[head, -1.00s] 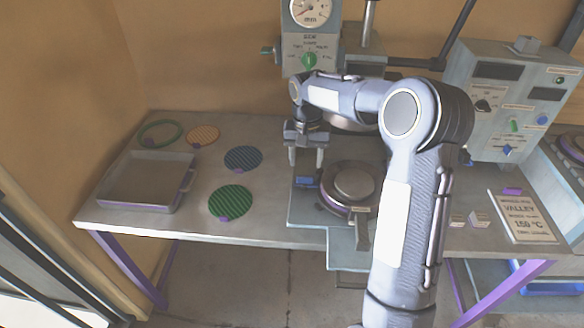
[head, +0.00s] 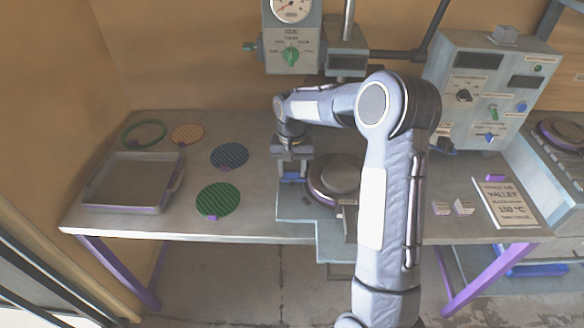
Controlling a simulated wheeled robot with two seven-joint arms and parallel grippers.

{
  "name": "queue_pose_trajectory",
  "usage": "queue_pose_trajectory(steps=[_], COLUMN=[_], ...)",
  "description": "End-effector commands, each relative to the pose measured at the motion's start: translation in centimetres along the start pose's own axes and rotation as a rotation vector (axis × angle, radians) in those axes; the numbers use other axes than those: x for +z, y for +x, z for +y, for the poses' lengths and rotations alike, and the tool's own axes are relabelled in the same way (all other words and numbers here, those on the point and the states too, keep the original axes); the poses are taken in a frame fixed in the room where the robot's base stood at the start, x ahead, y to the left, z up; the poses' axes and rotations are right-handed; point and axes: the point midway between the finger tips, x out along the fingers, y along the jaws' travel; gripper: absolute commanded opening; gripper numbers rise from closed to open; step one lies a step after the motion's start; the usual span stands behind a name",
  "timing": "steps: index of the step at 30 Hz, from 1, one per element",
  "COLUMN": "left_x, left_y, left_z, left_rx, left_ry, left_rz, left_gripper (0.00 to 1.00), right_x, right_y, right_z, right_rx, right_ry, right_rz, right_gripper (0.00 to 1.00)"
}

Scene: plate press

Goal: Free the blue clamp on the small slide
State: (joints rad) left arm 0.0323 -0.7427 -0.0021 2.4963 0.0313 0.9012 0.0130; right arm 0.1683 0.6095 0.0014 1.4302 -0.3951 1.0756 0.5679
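The blue clamp (head: 291,177) is a small blue block on the left side of the small slide (head: 293,211), a grey plate under the press. My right gripper (head: 292,174) points down from above, with one finger on each side of the clamp. The fingers are apart; whether they touch the clamp cannot be told. A round metal plate (head: 335,173) in a dark ring sits on the slide just right of the clamp, partly hidden by my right arm. My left gripper is not in view.
The press head with a green knob (head: 291,55) stands behind my arm. A grey tray (head: 174,188), a green striped disc (head: 218,198) and a blue striped disc (head: 229,156) lie to the left. A control box (head: 490,95) and a sign (head: 507,203) are at right.

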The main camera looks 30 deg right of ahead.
Motion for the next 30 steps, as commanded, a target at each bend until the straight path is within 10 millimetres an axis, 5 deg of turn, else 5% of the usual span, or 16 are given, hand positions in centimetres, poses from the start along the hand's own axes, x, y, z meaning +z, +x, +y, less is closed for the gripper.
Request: queue_pose_trajectory(steps=[13, 30], left_x=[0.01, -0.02], left_y=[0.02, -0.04], left_z=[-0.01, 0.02], left_rx=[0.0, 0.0], left_ry=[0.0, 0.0], left_rz=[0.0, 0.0], left_gripper=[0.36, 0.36], right_x=[-0.03, -0.04], right_y=[-0.06, -0.11], right_z=[0.01, 0.02], right_rx=[0.0, 0.0], right_ry=[-0.131, -0.65], right_rz=[0.001, 0.001], right_gripper=[0.21, 0.21])
